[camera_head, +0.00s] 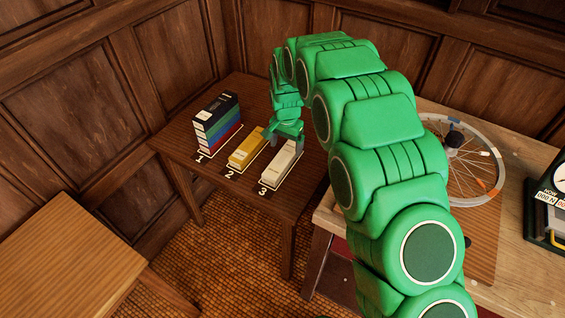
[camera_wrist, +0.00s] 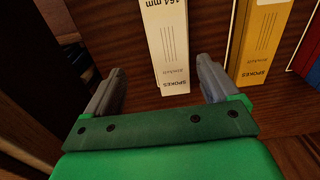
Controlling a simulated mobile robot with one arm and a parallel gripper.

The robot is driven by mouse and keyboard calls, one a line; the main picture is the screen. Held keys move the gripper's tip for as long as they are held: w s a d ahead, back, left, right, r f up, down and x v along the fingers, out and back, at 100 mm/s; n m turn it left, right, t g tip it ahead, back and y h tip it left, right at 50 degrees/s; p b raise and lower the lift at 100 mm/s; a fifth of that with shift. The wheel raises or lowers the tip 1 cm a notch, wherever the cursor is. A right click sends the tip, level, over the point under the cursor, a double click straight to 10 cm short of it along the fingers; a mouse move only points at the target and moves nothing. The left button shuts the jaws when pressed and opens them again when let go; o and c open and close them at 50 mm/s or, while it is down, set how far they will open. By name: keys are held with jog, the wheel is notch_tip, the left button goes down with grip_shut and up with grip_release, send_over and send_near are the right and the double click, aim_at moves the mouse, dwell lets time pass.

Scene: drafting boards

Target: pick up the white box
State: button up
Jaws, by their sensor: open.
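The white box (camera_head: 280,162) lies on the dark wooden table at the spot marked 3, in the head view. In the wrist view the white box (camera_wrist: 168,50) shows its printed end with "SPOKES" on it. My gripper (camera_head: 287,137) is above and at the far end of the white box. In the wrist view my gripper (camera_wrist: 162,80) is open, with one grey finger on each side of the white box's end. I cannot tell whether the fingers touch it.
A yellow box (camera_head: 248,148) lies beside the white box at spot 2; it also shows near the right finger (camera_wrist: 262,45). Several dark, blue, green and red boxes (camera_head: 217,122) are stacked at spot 1. A spoked wheel (camera_head: 462,160) lies on the bench at right.

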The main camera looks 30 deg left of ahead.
aim_at(282, 159)
jog(key=shift+s+a+f, duration=0.25)
jog(key=shift+a+f, duration=0.05)
jog(key=shift+f, duration=0.3)
jog(key=shift+w+a+f, duration=0.1)
jog(key=shift+a+f, duration=0.1)
jog(key=shift+f, duration=1.6)
jog(key=shift+w+a+f, duration=0.1)
jog(key=shift+a+f, duration=0.1)
jog(key=shift+f, duration=1.6)
jog(key=c, duration=1.2)
